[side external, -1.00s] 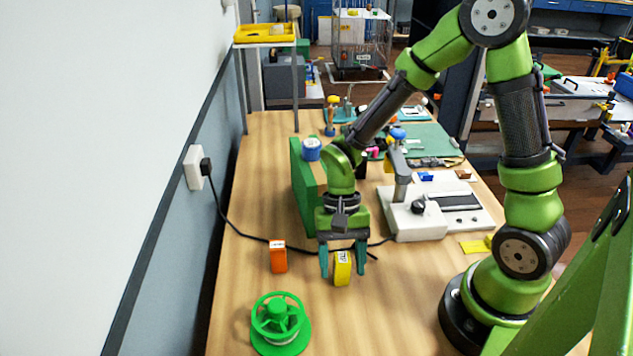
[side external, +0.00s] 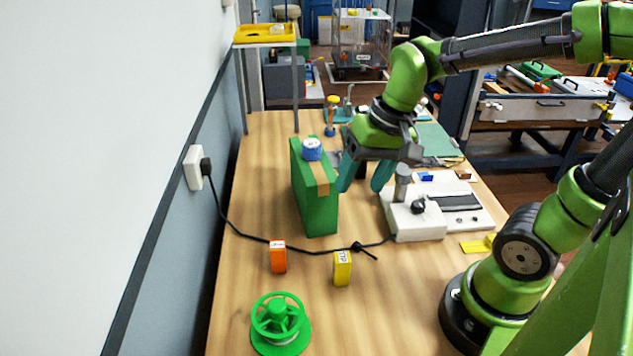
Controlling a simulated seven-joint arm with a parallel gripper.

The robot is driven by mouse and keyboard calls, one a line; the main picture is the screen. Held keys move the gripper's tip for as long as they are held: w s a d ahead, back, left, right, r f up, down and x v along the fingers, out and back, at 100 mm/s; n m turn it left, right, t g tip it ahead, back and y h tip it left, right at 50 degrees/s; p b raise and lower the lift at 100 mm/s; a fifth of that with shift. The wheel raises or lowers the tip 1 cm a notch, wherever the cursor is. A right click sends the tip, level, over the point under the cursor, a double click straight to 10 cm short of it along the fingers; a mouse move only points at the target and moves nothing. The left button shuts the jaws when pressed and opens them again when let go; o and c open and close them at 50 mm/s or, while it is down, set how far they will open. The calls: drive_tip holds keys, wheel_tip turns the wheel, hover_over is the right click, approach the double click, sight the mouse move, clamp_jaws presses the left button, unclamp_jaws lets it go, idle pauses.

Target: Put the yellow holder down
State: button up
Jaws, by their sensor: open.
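The yellow holder (side external: 342,269) stands upright on the wooden table, right of the orange holder (side external: 278,257) and apart from it. A small printed label shows on its top. My gripper (side external: 365,181) is open, with teal fingers spread and nothing seen between them. It is raised well behind and above the yellow holder, by the right side of the green box and the left of the white device. The fingers point down and the tips are clear of the yellow holder.
A black cable (side external: 307,250) runs from the wall socket (side external: 194,167) across the table behind both holders. The white device (side external: 416,221) stands at right. A green spool (side external: 280,324) sits in front.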

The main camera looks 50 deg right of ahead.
drive_tip(key=s+r+t, duration=0.1)
drive_tip(key=s+r+n+t, duration=0.1)
drive_tip(key=r+t, duration=0.1)
drive_tip(key=s+d+r+n+t, duration=0.1)
drive_tip(key=shift+r+t, duration=0.3)
drive_tip(key=shift+r, duration=0.05)
idle(1.1)
